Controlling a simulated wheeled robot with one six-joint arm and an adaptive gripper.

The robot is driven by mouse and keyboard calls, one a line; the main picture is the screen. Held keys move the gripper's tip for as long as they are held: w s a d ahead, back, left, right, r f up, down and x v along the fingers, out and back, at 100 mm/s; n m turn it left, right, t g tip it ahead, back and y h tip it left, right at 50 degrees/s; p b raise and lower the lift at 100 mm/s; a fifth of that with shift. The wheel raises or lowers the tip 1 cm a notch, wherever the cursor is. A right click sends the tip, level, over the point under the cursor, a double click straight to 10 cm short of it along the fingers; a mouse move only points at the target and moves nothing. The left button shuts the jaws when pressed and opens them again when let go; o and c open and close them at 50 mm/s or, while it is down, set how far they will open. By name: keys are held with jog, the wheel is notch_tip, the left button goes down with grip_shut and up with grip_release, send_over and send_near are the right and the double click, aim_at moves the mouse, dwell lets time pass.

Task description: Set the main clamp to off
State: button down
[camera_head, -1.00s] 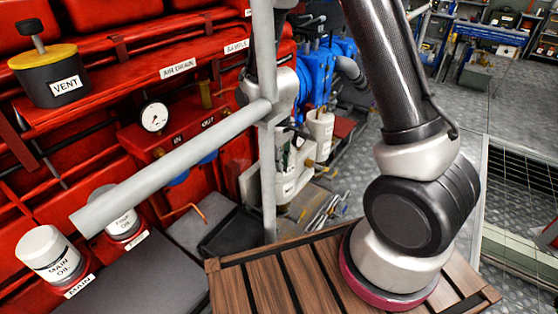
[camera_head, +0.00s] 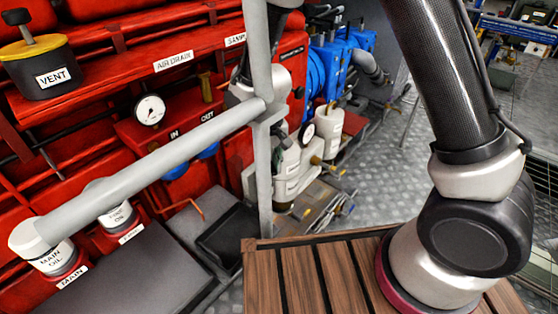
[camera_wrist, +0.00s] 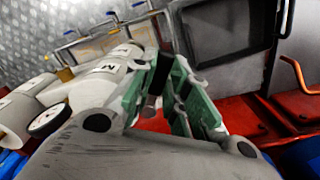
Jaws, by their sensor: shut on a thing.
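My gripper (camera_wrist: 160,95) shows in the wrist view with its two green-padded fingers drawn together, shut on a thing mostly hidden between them.
A red engine with a VENT cap (camera_head: 40,60) and a gauge (camera_head: 149,110) fills the left. White cylinders (camera_head: 291,170) and blue parts (camera_head: 320,75) stand past the pole. A black tray (camera_head: 228,240) lies below. Open metal floor (camera_head: 375,140) shows between engine and arm.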

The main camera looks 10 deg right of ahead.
jog(key=shift+a+m, duration=0.55)
jog(key=shift+m, duration=0.55)
jog(key=c, duration=1.4)
grip_release()
jog(key=shift+r, duration=0.1)
notch_tip(320, 180, up, 12)
jog(key=shift+f, duration=0.1)
